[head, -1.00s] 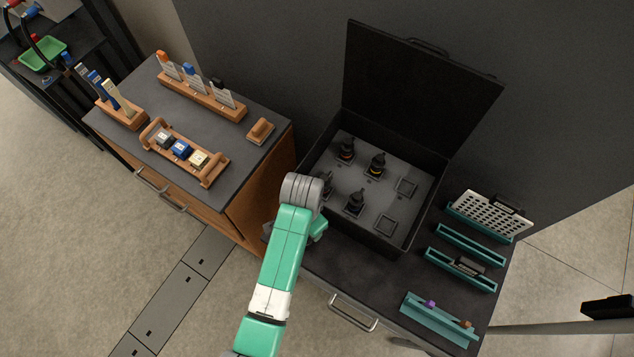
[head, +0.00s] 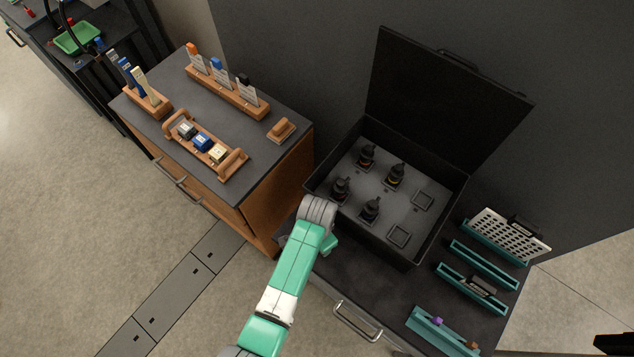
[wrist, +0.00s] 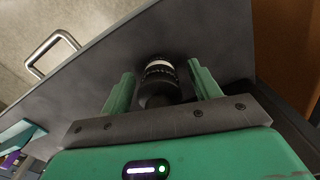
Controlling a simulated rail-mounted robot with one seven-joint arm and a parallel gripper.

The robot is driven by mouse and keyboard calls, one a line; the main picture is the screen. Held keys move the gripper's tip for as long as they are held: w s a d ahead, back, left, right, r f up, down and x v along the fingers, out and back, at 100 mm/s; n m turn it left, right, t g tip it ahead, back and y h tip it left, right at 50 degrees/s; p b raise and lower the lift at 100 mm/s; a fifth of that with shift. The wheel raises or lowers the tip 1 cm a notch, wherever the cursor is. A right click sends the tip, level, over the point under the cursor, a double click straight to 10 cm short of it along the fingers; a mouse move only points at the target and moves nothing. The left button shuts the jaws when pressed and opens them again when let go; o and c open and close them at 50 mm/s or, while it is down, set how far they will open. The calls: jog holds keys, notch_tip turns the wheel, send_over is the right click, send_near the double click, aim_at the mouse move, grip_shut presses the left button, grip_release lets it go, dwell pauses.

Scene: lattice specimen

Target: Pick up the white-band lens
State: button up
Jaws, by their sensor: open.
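The white-band lens (wrist: 160,68) is a black cylinder with a white ring near its far end, on the dark countertop in the wrist view. My gripper (wrist: 160,80) is open, with one teal finger on each side of the lens. I see a gap on both sides, widest on the right, and cannot tell how deep the lens is between the fingers. In the head view my arm hides the lens and most of the gripper.
An open black case (head: 437,243) stands right of my arm with several dark lenses, one with a yellow band (head: 395,177), and empty square slots. Teal racks (head: 472,289) stand further right. A wooden cabinet (head: 283,185) with holders is to the left.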

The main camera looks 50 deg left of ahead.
jog(key=c, duration=1.1)
jog(key=shift+r, duration=0.15)
jog(key=shift+c, duration=0.2)
jog(key=shift+r, duration=1.7)
jog(key=s+d, duration=0.3)
jog(key=s, duration=0.4)
jog(key=s+d+r+p, duration=0.1)
jog(key=s+d, duration=0.3)
jog(key=s, duration=0.3)
jog(key=shift+s+r, duration=0.15)
jog(key=shift+r, duration=0.05)
